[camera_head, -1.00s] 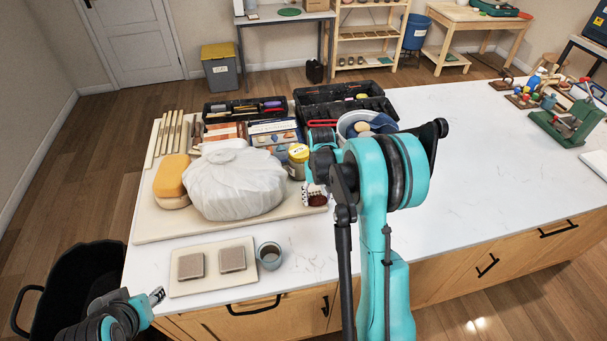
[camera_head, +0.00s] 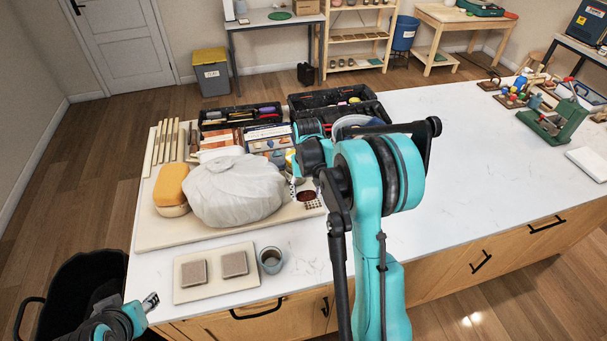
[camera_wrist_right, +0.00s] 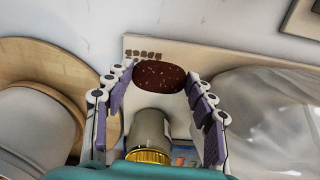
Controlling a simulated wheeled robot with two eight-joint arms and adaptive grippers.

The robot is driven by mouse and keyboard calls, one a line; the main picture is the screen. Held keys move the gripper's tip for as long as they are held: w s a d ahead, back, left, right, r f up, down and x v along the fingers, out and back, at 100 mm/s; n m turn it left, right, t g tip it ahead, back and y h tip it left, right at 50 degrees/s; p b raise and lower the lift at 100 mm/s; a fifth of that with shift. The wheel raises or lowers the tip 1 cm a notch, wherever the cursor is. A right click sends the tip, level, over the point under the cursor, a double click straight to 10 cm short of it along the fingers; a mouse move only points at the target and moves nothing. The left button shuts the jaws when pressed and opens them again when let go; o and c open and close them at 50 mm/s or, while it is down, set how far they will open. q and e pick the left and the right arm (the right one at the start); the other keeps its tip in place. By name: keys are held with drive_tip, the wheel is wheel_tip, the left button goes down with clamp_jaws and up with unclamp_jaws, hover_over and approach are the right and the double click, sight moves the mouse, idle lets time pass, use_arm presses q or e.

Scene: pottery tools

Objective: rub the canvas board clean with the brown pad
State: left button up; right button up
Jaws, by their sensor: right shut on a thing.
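The brown pad (camera_head: 307,195) is a dark reddish oval held at the tips of my right gripper (camera_head: 305,188). The right wrist view shows the pad (camera_wrist_right: 160,76) between both fingers, over the canvas board. I cannot tell whether it touches the board. The canvas board (camera_head: 165,232) is a large beige slab on the counter; its right front corner (camera_wrist_right: 130,46) is by the pad. A small patch of dark marks (camera_head: 313,204) shows on the board just in front of the pad. My left gripper (camera_head: 150,301) is low at the left, away from the board; its jaw state is unclear.
A wrapped clay lump (camera_head: 235,190) and orange sponge (camera_head: 170,185) crowd the board. A grey cup (camera_head: 271,260) and small board with two tiles (camera_head: 215,290) are in front.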

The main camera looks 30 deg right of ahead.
drive_tip(key=shift+r+p, duration=0.6)
drive_tip(key=shift+r, duration=0.65)
